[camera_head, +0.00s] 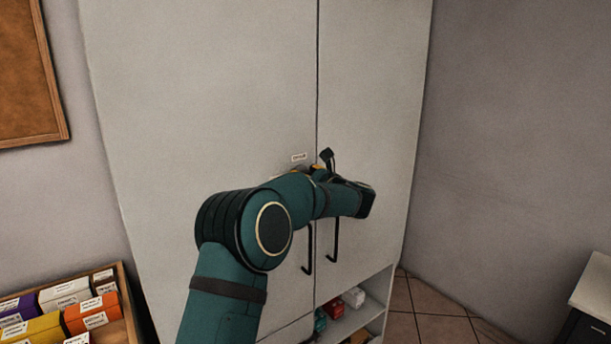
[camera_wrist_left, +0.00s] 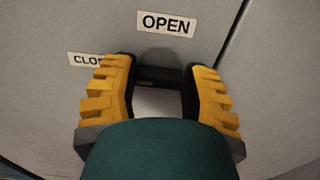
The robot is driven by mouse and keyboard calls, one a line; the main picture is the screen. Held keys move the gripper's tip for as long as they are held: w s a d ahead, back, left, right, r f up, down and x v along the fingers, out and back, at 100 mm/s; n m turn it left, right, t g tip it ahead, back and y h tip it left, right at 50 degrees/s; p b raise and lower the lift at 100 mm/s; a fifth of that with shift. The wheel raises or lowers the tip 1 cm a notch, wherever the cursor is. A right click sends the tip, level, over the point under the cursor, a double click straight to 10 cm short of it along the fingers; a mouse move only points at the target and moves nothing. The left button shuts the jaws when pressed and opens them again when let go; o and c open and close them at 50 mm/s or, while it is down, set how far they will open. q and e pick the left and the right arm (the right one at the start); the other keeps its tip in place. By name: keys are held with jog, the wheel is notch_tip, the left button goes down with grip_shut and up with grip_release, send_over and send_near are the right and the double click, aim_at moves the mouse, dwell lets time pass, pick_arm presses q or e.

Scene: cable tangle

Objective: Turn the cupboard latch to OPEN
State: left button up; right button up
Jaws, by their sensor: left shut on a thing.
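The cupboard (camera_head: 220,90) is tall and pale grey, with two doors meeting at a vertical seam. My left gripper (camera_head: 314,170) is at the left door beside the seam. In the left wrist view its yellow ridged fingers (camera_wrist_left: 160,76) are shut on the dark cupboard latch (camera_wrist_left: 160,74), with a grey round base behind it. The OPEN label (camera_wrist_left: 166,24) is above the latch. The CLOSED label (camera_wrist_left: 84,60) is to the left, partly hidden by a finger. The latch's exact angle is hard to tell. In the head view my arm hides the latch.
Two black door handles (camera_head: 335,240) hang below my arm. An open shelf (camera_head: 372,308) with small boxes is underneath. A wooden tray (camera_head: 128,308) of coloured boxes stands at lower left. A white-topped desk (camera_head: 597,285) is at right. Tiled floor shows between.

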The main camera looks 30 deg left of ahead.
pick_arm(q)
jog(key=m, duration=0.7)
jog(key=shift+w+m+b, duration=0.15)
jog(key=shift+m+b, duration=0.15)
jog(key=m, duration=0.2)
jog(key=shift+m+p, duration=0.3)
jog(key=shift+p, duration=0.1)
jog(key=m+p, duration=0.2)
jog(key=m, duration=0.1)
jog(key=m+p, duration=0.1)
jog(key=m, duration=0.3)
jog(key=shift+d+f+m+p, duration=0.1)
jog(key=shift+f+m+p, duration=0.1)
jog(key=shift+m+p, duration=0.15)
